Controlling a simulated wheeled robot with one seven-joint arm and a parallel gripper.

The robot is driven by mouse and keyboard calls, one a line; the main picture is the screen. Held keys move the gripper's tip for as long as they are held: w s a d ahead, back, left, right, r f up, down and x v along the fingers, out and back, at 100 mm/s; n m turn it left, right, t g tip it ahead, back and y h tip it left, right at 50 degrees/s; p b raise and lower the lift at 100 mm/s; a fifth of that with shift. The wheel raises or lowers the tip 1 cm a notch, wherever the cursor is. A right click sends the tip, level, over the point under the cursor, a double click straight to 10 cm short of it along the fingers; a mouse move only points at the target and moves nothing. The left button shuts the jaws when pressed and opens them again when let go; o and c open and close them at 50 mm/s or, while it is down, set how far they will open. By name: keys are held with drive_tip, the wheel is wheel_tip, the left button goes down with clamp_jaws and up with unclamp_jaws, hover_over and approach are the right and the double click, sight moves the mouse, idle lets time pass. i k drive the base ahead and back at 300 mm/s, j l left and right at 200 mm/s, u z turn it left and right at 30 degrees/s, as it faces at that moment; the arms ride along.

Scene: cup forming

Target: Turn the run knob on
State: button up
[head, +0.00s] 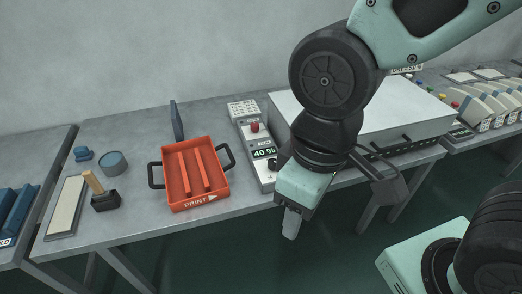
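A slim grey control box (258,153) stands on the table just left of my arm. It has a red button (254,127) near its far end and a lit display (264,152) reading 40 %. A dark knob-like part (274,164) shows below the display, at the edge of my wrist; its setting cannot be read. The near end of the box is partly hidden by my wrist. My gripper (291,222) points down, to the right of the box's near end and near the table's front edge. Its fingers overlap in this view, so their opening cannot be told.
An orange tray (167,190) marked PRINT, with two side handles, stands left of the box. A wooden-handled stamp (105,199) and a round grey tin (113,164) lie farther left. A large white-topped machine (420,104) stands behind my arm. Bare table (134,215) lies left of the tray.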

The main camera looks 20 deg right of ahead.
sight(254, 126)
drive_tip(key=i+l+u, duration=0.1)
drive_tip(key=i+u, duration=0.15)
drive_tip(key=i, duration=0.2)
drive_tip(key=i+l+u, duration=0.25)
drive_tip(key=i, duration=0.2)
